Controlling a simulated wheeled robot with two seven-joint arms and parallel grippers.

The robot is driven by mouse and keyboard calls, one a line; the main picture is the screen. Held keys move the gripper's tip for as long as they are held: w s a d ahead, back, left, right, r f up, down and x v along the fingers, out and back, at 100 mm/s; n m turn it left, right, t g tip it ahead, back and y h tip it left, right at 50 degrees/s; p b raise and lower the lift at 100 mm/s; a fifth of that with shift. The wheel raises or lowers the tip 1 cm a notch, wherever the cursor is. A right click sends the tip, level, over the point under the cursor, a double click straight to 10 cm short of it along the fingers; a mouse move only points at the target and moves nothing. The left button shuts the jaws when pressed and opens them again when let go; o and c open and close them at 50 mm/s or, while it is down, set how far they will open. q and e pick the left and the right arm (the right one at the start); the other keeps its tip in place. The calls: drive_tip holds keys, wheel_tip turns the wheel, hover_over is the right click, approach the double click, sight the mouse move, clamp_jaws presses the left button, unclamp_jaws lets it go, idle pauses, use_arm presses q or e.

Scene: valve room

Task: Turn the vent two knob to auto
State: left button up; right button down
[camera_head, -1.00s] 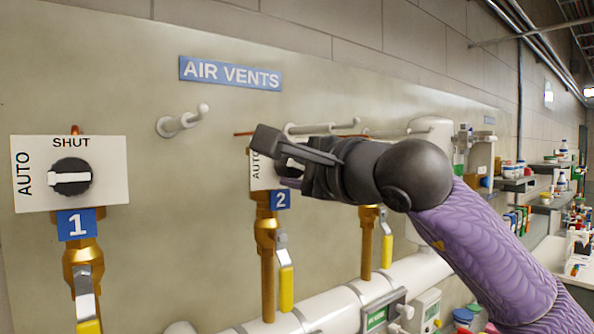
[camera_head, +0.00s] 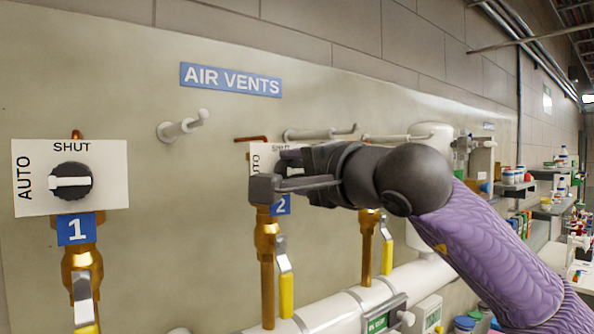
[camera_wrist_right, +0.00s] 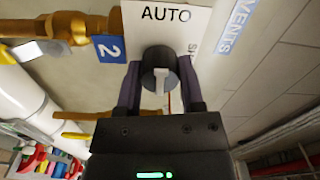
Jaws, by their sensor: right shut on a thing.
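The vent two knob is a round black knob (camera_wrist_right: 149,75) with a white bar, on a white plate (camera_wrist_right: 184,22) marked AUTO and SHUT. In the right wrist view my right gripper (camera_wrist_right: 160,80) has one finger on each side of the knob and is shut on it. The bar runs up and down there, in line with AUTO above; I cannot tell which end is its pointer. In the head view my right gripper (camera_head: 278,174) covers the knob and much of the plate (camera_head: 262,154). My left gripper is not in view.
Vent one's knob (camera_head: 72,182) is on its plate at the left, its bar lying level. Below are brass valves (camera_head: 266,235) with yellow handles (camera_head: 287,295) and a white pipe (camera_head: 335,312). White hooks (camera_head: 183,127) stick out of the wall under the AIR VENTS sign (camera_head: 231,80).

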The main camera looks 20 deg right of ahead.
drive_tip(key=shift+r, duration=0.1)
drive_tip(key=c, duration=0.6)
unclamp_jaws()
drive_tip(key=o, duration=0.4)
drive_tip(key=shift+w, duration=0.25)
drive_tip(key=shift+s, duration=0.1)
drive_tip(key=b+v, duration=0.4)
drive_tip(key=v, duration=0.6)
